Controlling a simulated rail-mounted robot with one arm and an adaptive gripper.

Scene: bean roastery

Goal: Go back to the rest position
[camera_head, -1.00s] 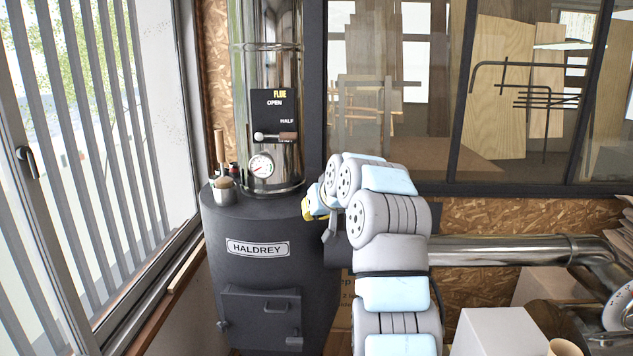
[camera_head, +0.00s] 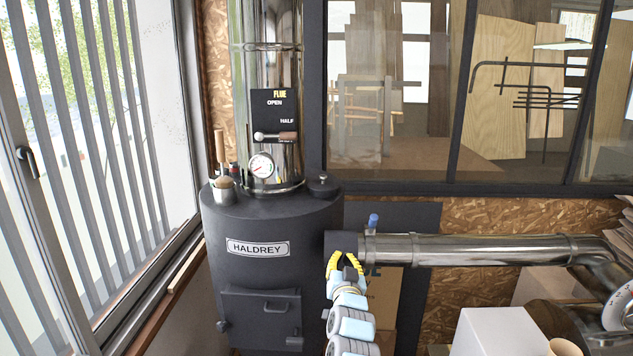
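My gripper (camera_head: 344,259) shows yellow fingers spread apart, with nothing seen between them. It points up, at the lower right side of the black HALDREY roaster (camera_head: 260,222), and overlaps the lower edge of the dark collar (camera_head: 345,242) of the side pipe in the picture. I cannot tell whether it touches the collar. My arm reaches it from the bottom of the picture.
A flue lever (camera_head: 275,136) sits on the flue plate above a dial gauge (camera_head: 262,165). A steel duct (camera_head: 480,249) with a blue-handled valve (camera_head: 372,221) runs right. A white box (camera_head: 498,330) stands low right. A window (camera_head: 90,150) is at the left.

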